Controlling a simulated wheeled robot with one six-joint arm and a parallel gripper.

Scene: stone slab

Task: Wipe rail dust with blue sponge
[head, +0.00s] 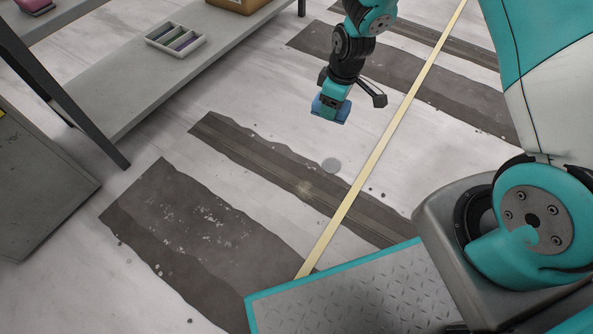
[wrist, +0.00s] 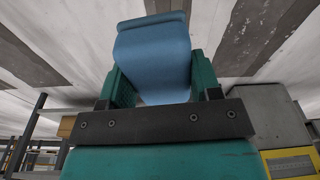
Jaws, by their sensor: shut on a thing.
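My gripper (head: 330,105) is in the upper middle of the head view, above the pale slab floor. It is shut on a blue sponge (head: 341,112). In the wrist view the blue sponge (wrist: 155,58) sits between the two teal fingers of my gripper (wrist: 160,80). The sponge appears apart from the floor. A wider dark strip (head: 190,228) at the lower left carries scattered white specks.
A grey shelf (head: 130,95) at the upper left holds a divided tray (head: 176,40), a cardboard box (head: 238,5) and a pink item (head: 35,5). A grey cabinet (head: 35,185) stands at the left edge. A yellow line (head: 372,160) crosses the floor.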

